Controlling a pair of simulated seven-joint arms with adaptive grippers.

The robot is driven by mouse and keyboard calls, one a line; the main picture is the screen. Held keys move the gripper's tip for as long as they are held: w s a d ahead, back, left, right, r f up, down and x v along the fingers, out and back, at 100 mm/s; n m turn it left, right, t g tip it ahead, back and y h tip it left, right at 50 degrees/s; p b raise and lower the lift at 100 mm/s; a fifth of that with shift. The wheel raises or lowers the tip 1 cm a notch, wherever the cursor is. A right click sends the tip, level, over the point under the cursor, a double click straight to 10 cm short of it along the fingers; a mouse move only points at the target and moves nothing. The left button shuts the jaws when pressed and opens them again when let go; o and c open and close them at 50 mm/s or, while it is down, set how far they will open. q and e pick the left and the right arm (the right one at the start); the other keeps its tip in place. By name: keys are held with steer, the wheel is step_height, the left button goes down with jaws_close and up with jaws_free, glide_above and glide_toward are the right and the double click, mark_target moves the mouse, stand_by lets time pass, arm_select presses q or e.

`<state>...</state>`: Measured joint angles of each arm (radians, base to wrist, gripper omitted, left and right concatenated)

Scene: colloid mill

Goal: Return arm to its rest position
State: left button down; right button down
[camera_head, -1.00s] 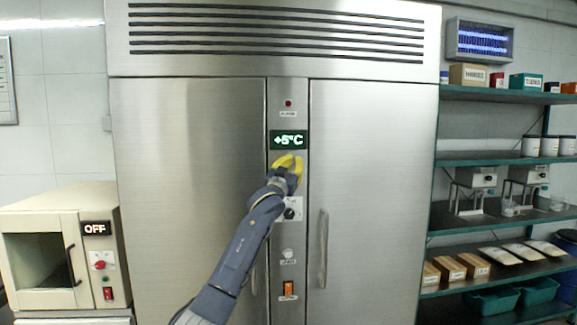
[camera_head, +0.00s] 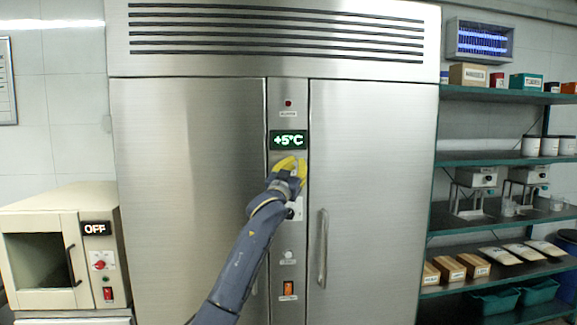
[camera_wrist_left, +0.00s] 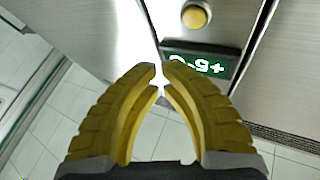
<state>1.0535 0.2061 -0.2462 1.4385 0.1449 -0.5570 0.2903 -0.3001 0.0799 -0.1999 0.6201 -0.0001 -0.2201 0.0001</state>
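My left arm reaches up from the bottom of the head view to the centre column of a steel cabinet (camera_head: 190,180). Its yellow left gripper (camera_head: 290,163) is just below the green "+5°C" display (camera_head: 289,140). In the left wrist view, the gripper's fingertips (camera_wrist_left: 160,66) come together with nothing visible between them. The display (camera_wrist_left: 198,63) and a round yellowish button (camera_wrist_left: 195,17) show beyond the fingers. The arm partly hides the dial (camera_head: 290,212) below the display. My right gripper is in neither view.
Cabinet door handles flank the column; the right one (camera_head: 323,248) is clear of the arm. A beige oven (camera_head: 100,208) marked "OFF" stands at left. Green shelves (camera_head: 490,158) with boxes, jars and devices stand at right. An orange switch (camera_head: 288,288) is low on the column.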

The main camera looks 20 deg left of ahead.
arm_select(q)
steer(key=shift+f, duration=0.1)
step_height(320, 180, down, 38)
steer(key=w+a+f+g+y, duration=0.1)
steer(key=w+g, duration=0.1)
steer(key=g, duration=0.3)
steer(key=s+f+g, duration=0.2)
steer(key=s+f, duration=0.4)
steer(key=f, duration=0.7)
steer(key=s+f+g, duration=0.2)
steer(key=s+f, duration=0.3)
steer(key=f, duration=0.8)
steer(key=s+f+g, duration=0.2)
steer(key=s+f, duration=0.4)
steer(key=f, duration=0.7)
steer(key=s+a+f+g, duration=0.1)
steer(key=s+f+g, duration=0.1)
steer(key=s+f, duration=1.1)
steer(key=s+f+g, duration=0.3)
steer(key=s+f, duration=0.8)
steer(key=s, duration=0.4)
steer(key=s+f+g, duration=0.2)
steer(key=s+f, duration=0.3)
steer(key=s, duration=1.5)
steer(key=s+f+g+y, duration=0.1)
steer(key=s+f+g, duration=0.2)
steer(key=s, duration=1.8)
step_height(320, 180, down, 3)
steer(key=shift+f+m, duration=0.1)
steer(key=shift+m, duration=0.2)
